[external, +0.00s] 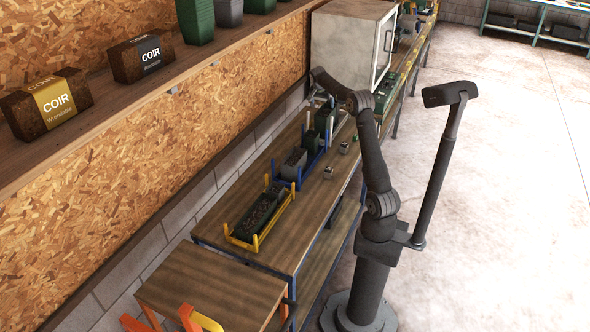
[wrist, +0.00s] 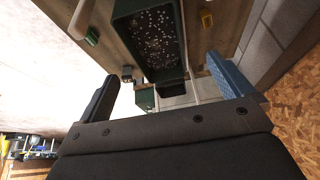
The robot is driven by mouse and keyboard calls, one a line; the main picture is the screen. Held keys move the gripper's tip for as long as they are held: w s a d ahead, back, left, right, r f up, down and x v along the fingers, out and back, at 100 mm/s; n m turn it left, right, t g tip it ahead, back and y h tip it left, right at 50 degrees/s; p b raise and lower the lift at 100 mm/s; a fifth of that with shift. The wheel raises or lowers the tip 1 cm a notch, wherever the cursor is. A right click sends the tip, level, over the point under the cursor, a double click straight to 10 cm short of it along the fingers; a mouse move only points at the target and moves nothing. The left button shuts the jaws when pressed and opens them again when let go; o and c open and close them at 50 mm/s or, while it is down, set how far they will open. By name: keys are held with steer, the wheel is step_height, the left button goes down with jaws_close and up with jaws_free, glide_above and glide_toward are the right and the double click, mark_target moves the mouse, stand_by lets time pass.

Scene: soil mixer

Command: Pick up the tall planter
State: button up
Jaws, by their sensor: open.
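In the external view a dark green, upright planter (external: 325,119) stands in a blue rack (external: 289,184) on the bench; it looks like the tall planter. My gripper (external: 320,97) is at the far end of this rack, close to the planter; its fingers are too small there to read. In the wrist view my gripper (wrist: 162,70) is open, its two fingers spread wide. A dark green planter with dark, white-flecked fill (wrist: 155,40) shows beyond and between the fingertips. I cannot tell whether either finger touches it. Nothing is visibly held.
A grey planter (external: 294,161) stands nearer in the blue rack. A long dark planter (external: 260,214) lies in a yellow rack (external: 240,241). Small metallic cubes (external: 344,148) sit at right. A white cabinet (external: 345,45) stands behind my gripper. The bench's near right top is clear.

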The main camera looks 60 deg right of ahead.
mark_target(325, 114)
steer(key=x, duration=0.6)
steer(key=shift+d+f, duration=0.15)
steer(key=shift+f, duration=0.2)
steer(key=x, duration=0.4)
steer(key=shift+s+d+f, duration=0.2)
steer(key=shift+s+d, duration=0.05)
steer(key=shift+s, duration=0.1)
steer(key=shift+d+f, duration=0.15)
steer(key=shift+f, duration=0.15)
steer(key=shift+f, duration=0.3)
steer(key=shift+r, duration=0.1)
steer(key=c, duration=1.4)
